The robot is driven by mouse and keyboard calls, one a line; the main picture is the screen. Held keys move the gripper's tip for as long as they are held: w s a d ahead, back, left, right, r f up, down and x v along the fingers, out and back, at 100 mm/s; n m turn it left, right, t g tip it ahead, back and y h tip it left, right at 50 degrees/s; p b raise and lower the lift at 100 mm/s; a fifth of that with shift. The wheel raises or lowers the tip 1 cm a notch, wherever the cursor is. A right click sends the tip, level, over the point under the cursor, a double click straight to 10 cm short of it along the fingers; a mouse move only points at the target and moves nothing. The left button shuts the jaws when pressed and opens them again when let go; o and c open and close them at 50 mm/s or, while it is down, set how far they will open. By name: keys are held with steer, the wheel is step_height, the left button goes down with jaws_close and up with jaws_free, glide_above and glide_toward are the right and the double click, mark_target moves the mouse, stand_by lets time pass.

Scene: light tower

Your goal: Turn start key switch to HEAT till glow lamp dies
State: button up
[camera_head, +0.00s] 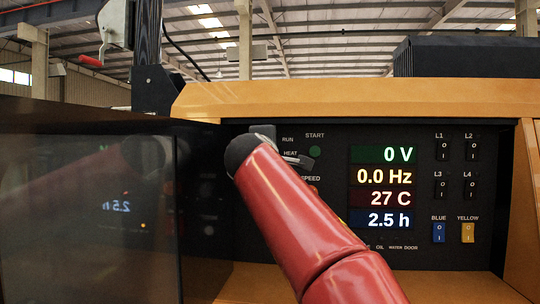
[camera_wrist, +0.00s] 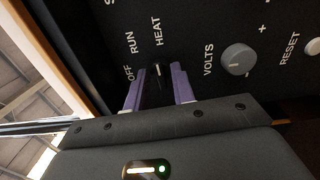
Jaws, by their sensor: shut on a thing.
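The start key switch (camera_wrist: 157,76) is a small dark knob with a white mark, on the black control panel (camera_wrist: 205,25). In the wrist view its mark points up toward the HEAT label (camera_wrist: 157,31). The RUN and OFF labels lie to its left. My gripper (camera_wrist: 159,69) has its two purple fingers on either side of the knob and is shut on it. In the head view my red arm hides the switch and most of the gripper. I cannot make out the glow lamp directly; a small amber spot (camera_head: 142,225) shows in the glossy door's reflection.
Green START button (camera_head: 314,152) is close right of my wrist. Displays (camera_head: 384,187) read 0 V, 0.0 Hz, 27 C and 2.5 h. Breaker switches (camera_head: 471,147) are at right. The VOLTS knob (camera_wrist: 238,59) is near my right finger. The glossy dark door (camera_head: 85,200) stands at left.

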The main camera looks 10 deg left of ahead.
steer(key=shift+m, duration=0.4)
jaws_close()
steer(key=o, duration=0.6)
jaws_free()
steer(key=shift+o, duration=0.2)
steer(key=shift+s, duration=0.15)
steer(key=s+b, duration=0.3)
steer(key=s, duration=0.4)
steer(key=shift+s+d, duration=0.25)
steer(key=shift+s, duration=0.05)
